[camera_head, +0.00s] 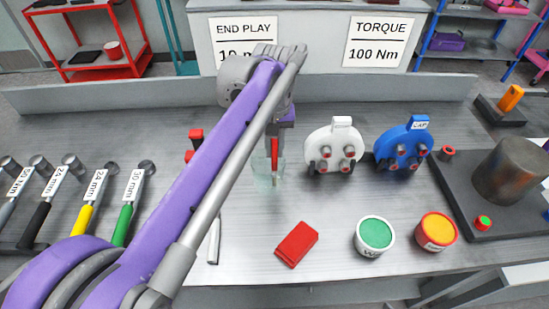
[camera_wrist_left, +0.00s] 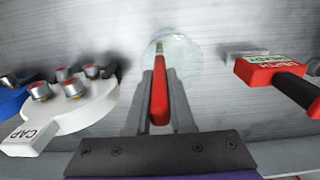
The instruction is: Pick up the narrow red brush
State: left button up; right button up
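The narrow red brush (camera_head: 274,152) stands nearly upright in a clear glass jar (camera_head: 262,178) at the middle of the bench. My left gripper (camera_wrist_left: 160,85) is above the jar, pointing down. In the left wrist view its two grey fingers lie close along both sides of the brush's red handle (camera_wrist_left: 160,98) and appear shut on it. The brush's lower end reaches into the glass jar (camera_wrist_left: 173,55). In the head view my left arm hides part of the gripper. My right gripper is in neither view.
A white holder (camera_head: 334,150) and blue holder (camera_head: 401,148) stand right of the jar. A red block (camera_head: 297,244), green-topped pot (camera_head: 374,234) and orange-topped pot (camera_head: 436,231) are in front. Several torque wrenches (camera_head: 128,205) lie left. A red-and-black tool (camera_wrist_left: 275,75) is near the jar.

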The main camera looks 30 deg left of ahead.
pick_arm(q)
grip_shut()
jog(key=shift+r, duration=0.1)
notch_tip(320, 180, up, 18)
jog(key=p, duration=0.2)
jog(key=shift+p, duration=0.35)
dwell(2.4)
